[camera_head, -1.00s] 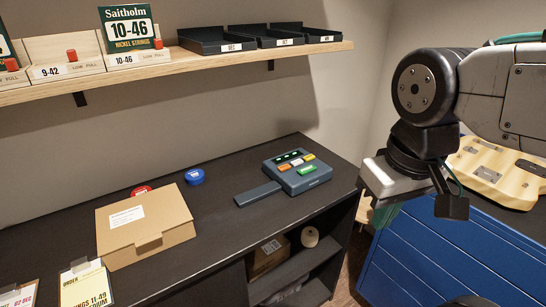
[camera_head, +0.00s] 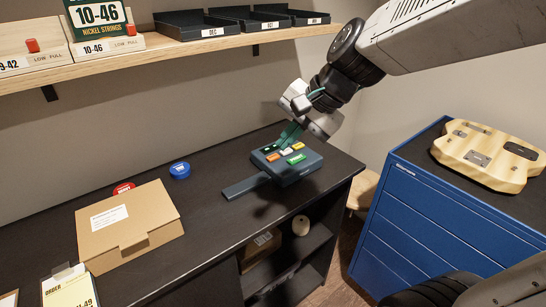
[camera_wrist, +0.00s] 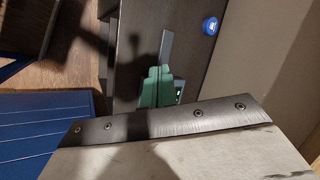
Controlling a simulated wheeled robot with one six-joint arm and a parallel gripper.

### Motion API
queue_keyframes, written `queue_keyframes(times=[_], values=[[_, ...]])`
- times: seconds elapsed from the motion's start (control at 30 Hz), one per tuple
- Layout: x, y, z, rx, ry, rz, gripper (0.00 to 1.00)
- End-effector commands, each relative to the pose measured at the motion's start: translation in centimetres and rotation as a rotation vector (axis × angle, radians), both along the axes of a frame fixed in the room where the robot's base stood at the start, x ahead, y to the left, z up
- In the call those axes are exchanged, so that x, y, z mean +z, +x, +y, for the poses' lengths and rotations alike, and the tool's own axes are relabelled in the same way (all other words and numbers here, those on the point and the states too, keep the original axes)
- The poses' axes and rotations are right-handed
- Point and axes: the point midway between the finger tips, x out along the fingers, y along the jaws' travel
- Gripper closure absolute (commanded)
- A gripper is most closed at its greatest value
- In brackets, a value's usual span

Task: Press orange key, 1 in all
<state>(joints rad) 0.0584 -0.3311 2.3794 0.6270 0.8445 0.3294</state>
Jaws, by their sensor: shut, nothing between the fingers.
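The dark key box (camera_head: 300,172) sits on the black bench with a flat arm sticking out to its left. Its orange key (camera_head: 273,157) is at the left of the top, beside a white key (camera_head: 286,151), a yellow key (camera_head: 299,147) and a wide green key (camera_head: 297,159). My gripper (camera_head: 282,143) is shut and empty, its green fingers over the back of the box, behind the orange key. Whether they touch the box I cannot tell. In the wrist view the fingers (camera_wrist: 155,88) hide most of the box, and the orange key is not visible there.
A cardboard box (camera_head: 130,230), a blue round button (camera_head: 180,169) and a red one (camera_head: 123,188) stand left on the bench. A shelf with black trays (camera_head: 205,25) hangs above. A blue cabinet (camera_head: 420,220) with a guitar body (camera_head: 490,155) is at the right.

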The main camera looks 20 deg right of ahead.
Motion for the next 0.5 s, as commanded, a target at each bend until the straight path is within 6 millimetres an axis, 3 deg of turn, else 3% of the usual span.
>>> queue_keyframes(times=[0.03,0.2,0.33,0.5], values=[[-0.6,3.2,-0.1,-0.125,0.080,0.018,1.00],[-2.7,12.1,-1.5,-0.535,0.313,0.068,1.00],[-4.5,16.3,-3.2,-0.763,0.425,0.101,1.00],[-5.9,18.6,-4.5,-0.907,0.490,0.123,1.00]])
